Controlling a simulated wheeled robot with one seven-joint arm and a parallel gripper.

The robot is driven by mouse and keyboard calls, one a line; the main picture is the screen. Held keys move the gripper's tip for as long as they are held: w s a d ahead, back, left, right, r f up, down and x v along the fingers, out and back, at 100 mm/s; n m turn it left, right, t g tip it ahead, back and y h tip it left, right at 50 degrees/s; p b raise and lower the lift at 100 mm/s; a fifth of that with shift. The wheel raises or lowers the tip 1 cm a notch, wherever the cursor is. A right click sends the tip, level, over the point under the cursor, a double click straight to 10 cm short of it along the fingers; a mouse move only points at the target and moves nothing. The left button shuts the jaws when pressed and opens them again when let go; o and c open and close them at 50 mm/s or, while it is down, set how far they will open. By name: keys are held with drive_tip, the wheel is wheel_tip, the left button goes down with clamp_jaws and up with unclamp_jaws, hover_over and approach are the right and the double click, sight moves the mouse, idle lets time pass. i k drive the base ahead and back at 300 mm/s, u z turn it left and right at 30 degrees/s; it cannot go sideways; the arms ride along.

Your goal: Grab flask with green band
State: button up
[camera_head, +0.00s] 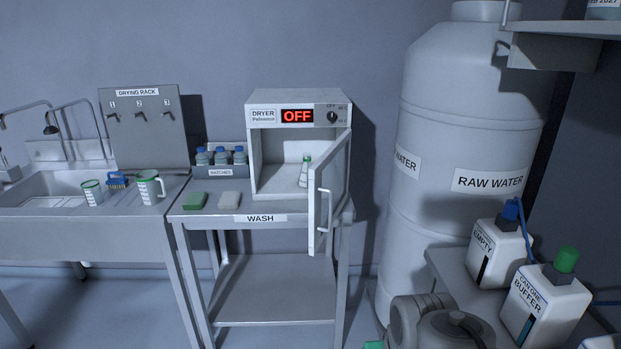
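A small clear flask (304,174) with green at its neck stands upright inside the open dryer (298,97), near the right side of the chamber. The dryer door (329,190) is swung open toward me on the right, close beside the flask in the picture. The dryer display reads OFF. A grey part of my arm shows at the bottom right, in front of the raw water tank. My gripper's fingers do not show, so its state is hidden.
Two green-marked measuring jugs (149,188) (92,193) and a blue brush (117,180) are by the sink. A green sponge (195,201), a pale block (230,199) and blue-capped bottles (221,156) share the wash table. The raw water tank (462,140) and canisters (545,303) stand right.

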sight(303, 180)
drive_tip(key=z, duration=0.15)
drive_tip(key=k, duration=0.3)
drive_tip(key=u, duration=1.25)
drive_tip(key=i, duration=0.9)
drive_tip(key=u, duration=0.5)
drive_tip(key=i, duration=1.1)
drive_tip(key=z, duration=0.35)
